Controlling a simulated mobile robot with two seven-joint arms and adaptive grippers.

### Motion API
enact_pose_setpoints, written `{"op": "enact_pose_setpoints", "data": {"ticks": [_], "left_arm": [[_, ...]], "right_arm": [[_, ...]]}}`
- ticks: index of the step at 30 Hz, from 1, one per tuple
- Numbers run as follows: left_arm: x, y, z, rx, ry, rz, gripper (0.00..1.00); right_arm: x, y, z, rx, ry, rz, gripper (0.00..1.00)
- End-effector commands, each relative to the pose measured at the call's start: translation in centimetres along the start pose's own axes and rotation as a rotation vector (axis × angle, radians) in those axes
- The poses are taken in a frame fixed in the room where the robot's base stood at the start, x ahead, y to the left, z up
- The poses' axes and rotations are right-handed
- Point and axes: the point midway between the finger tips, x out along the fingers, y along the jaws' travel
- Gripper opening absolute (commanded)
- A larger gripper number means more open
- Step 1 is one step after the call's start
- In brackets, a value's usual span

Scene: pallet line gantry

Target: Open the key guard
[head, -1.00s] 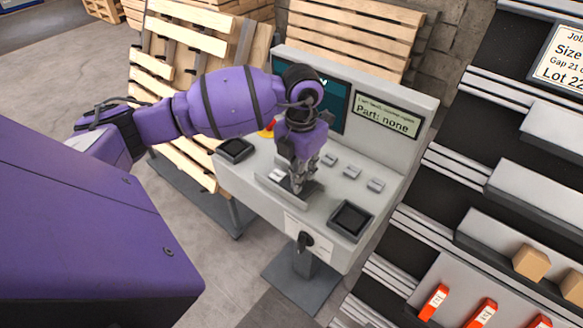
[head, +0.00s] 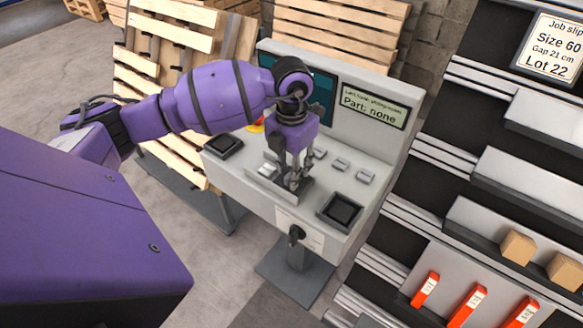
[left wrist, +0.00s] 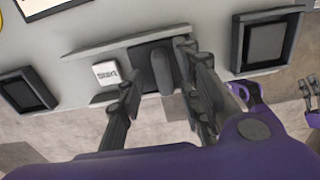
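A grey console stands ahead with a raised bracket on its sloped top. In the left wrist view the bracket (left wrist: 125,41) has a white START button (left wrist: 106,72) and a dark plate with an upright rounded bar (left wrist: 162,72), which may be the key guard. The START button also shows in the head view (head: 267,170). My left gripper (head: 294,183) is low over the bracket. Its fingers (left wrist: 158,97) are apart, with the bar showing between them; contact cannot be told. A grey and purple part at the wrist view's right edge may be my right gripper (left wrist: 311,92).
Dark square pads (head: 340,211) (head: 223,145) flank the bracket, and small grey buttons (head: 341,164) lie behind. A screen (head: 372,107) reads "Part: none". Shelving fills the right; pallets (head: 335,38) stand behind.

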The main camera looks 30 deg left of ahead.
Motion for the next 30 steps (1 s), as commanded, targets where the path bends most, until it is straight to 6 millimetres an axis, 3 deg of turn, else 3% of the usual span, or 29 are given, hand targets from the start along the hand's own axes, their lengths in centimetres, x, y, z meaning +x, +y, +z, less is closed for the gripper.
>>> {"op": "enact_pose_setpoints", "data": {"ticks": [16, 21, 30], "left_arm": [[-10.1, 0.1, 0.1, 0.000, -0.004, 0.001, 0.33], [-11.5, 0.0, 0.0, 0.000, -0.003, 0.000, 0.33], [-11.7, 0.0, 0.0, 0.000, -0.001, 0.000, 0.33]], "right_arm": [[-0.1, 0.0, 0.1, 0.003, -0.002, 0.002, 0.00], [-0.1, 0.0, 0.1, 0.003, -0.002, 0.002, 0.00], [-0.1, 0.0, 0.2, 0.003, -0.002, 0.002, 0.00]]}}
